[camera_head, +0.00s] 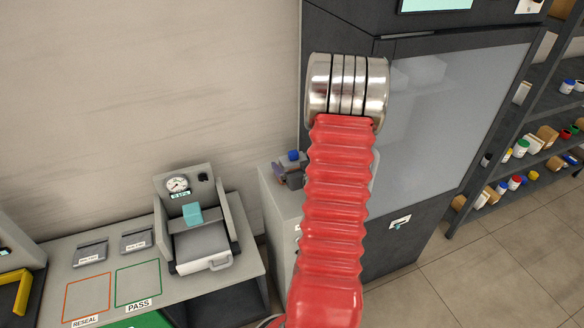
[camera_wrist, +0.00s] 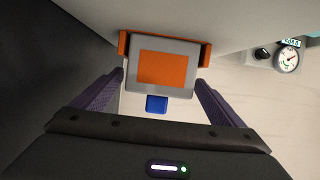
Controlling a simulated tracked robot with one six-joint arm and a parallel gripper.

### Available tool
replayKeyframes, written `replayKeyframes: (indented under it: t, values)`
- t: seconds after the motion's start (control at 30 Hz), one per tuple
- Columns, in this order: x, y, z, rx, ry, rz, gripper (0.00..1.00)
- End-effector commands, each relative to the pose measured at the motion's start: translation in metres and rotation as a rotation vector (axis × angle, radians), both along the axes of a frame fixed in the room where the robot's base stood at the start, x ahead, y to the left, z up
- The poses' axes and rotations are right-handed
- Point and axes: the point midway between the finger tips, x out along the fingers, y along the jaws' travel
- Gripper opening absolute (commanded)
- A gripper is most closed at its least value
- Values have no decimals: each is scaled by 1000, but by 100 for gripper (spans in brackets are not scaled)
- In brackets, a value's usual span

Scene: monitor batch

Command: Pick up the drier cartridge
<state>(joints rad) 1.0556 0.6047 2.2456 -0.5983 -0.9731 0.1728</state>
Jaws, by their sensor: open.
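What looks like the drier cartridge (camera_wrist: 167,70), a grey block with an orange face and a blue cap, is in the wrist view between two orange brackets. In the head view its blue cap (camera_head: 293,155) shows on the grey cabinet, beside my red arm. My gripper (camera_wrist: 160,82) is open, with one purple finger on each side of the cartridge and gaps visible. Whether the fingertips reach past its face I cannot tell. In the head view my arm hides most of the gripper.
A bench (camera_head: 60,255) at left holds RESEAL and PASS outlines and a grey gauge device (camera_head: 205,250) with a teal block (camera_head: 193,214). A tall dark cabinet (camera_head: 440,120) stands behind my arm. Shelves of jars (camera_head: 530,150) are at right. Floor is clear at lower right.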

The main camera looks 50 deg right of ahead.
Motion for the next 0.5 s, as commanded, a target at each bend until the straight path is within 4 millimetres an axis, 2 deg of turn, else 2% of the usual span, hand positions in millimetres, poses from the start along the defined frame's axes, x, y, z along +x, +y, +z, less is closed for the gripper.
replayKeyframes:
  t: [0.33, 0.5]
  values:
    - [33, -19, -12, 1, 1, 2, 92]
    - [42, -24, -16, 1, -1, 1, 92]
